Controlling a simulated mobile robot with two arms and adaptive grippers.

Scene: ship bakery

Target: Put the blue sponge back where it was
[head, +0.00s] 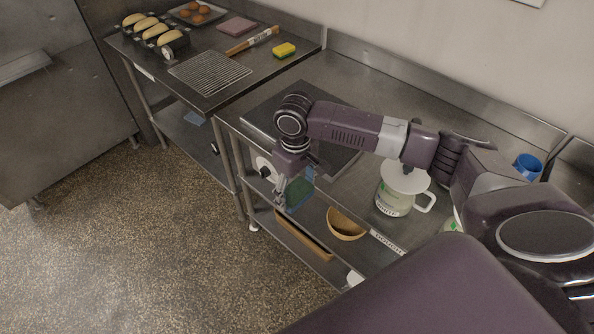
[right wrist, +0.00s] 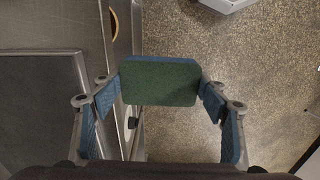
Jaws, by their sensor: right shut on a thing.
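My right gripper (head: 287,190) hangs in front of the near table's left end, past its edge. In the right wrist view its jaws (right wrist: 160,88) are shut on the blue sponge (right wrist: 158,84). The sponge's dark green face shows toward the camera, with blue along its far edge. In the head view the sponge (head: 301,193) is partly hidden by the gripper and appears held in the air, above the level of the lower shelf. My left gripper is not in view.
A dark flat plate (head: 341,159) lies on the near table (head: 300,79). A lidded white jug (head: 394,202) and a blue cup (head: 527,168) stand to the right. A yellow sponge (head: 285,49) lies on the far table. The floor at left is clear.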

